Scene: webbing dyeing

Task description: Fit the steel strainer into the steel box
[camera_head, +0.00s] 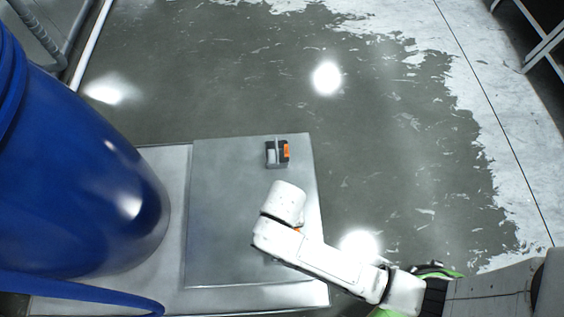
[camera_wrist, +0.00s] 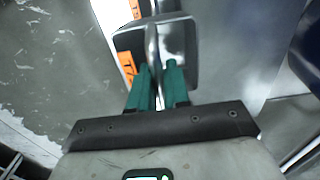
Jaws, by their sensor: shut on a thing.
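In the wrist view my gripper (camera_wrist: 158,85) has its green fingers closed on an upright, narrow steel bar, which looks like part of the steel strainer (camera_wrist: 152,45). Around or just beyond the bar shows a grey metal piece with rounded corners (camera_wrist: 187,50), probably the steel box. I cannot tell whether the strainer is inside it, above it or touching it. Orange patches show along its left side. In the head view my arm hides the fingers and the held part, and a bit of orange shows beside the wrist.
A small dark holder with an orange patch (camera_head: 278,153) stands on the steel table (camera_head: 225,200), above my wrist in the head view. A big blue barrel (camera_head: 75,170) stands at the left. The table's right edge drops to the worn floor (camera_head: 400,150).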

